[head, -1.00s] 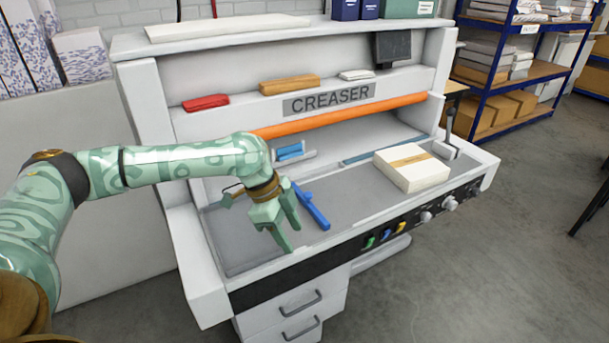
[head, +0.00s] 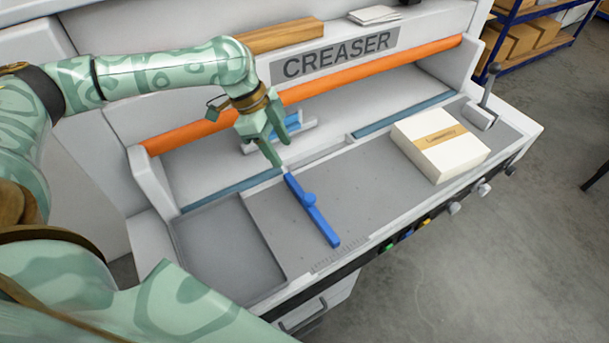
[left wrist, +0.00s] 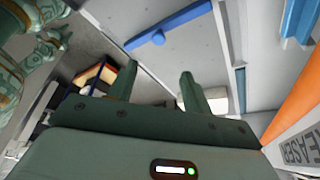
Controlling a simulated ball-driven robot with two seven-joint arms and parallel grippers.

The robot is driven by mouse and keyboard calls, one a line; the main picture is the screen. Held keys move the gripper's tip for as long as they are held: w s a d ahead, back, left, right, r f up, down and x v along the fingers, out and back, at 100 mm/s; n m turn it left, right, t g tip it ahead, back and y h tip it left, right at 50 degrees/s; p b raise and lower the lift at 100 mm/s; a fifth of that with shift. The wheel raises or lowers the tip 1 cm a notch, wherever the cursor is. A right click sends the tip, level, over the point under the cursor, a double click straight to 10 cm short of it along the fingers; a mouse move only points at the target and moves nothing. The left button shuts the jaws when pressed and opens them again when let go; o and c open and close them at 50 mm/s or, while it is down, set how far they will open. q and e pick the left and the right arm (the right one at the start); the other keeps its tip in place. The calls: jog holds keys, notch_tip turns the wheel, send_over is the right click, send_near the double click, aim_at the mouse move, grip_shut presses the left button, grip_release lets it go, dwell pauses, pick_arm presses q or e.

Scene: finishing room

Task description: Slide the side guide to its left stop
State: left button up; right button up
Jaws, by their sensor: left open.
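The side guide, a blue bar with a round knob (head: 312,210), lies across the creaser's grey bed, left of the middle. A recessed grey tray (head: 222,250) is to its left. My left gripper (head: 279,153) is open and empty, above the back of the bed near the guide's far end. It looks apart from the guide. In the left wrist view, the guide (left wrist: 170,32) shows beyond the open fingers (left wrist: 158,86), with nothing between them. A short scale is marked at the bed's front edge. My right gripper is out of view.
A white paper stack with a tan band (head: 440,143) sits on the right of the bed, beside a lever (head: 483,108). An orange roller (head: 375,70) runs above the bed. A blue block in a pale bracket (head: 292,122) is behind my gripper.

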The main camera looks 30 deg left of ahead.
pick_arm(q)
jog(key=b, duration=0.1)
send_near(309, 197)
jog(key=b+x, duration=0.2)
jog(key=x, duration=0.6)
jog(key=shift+w+d+f, duration=0.1)
jog(key=shift+f, duration=0.15)
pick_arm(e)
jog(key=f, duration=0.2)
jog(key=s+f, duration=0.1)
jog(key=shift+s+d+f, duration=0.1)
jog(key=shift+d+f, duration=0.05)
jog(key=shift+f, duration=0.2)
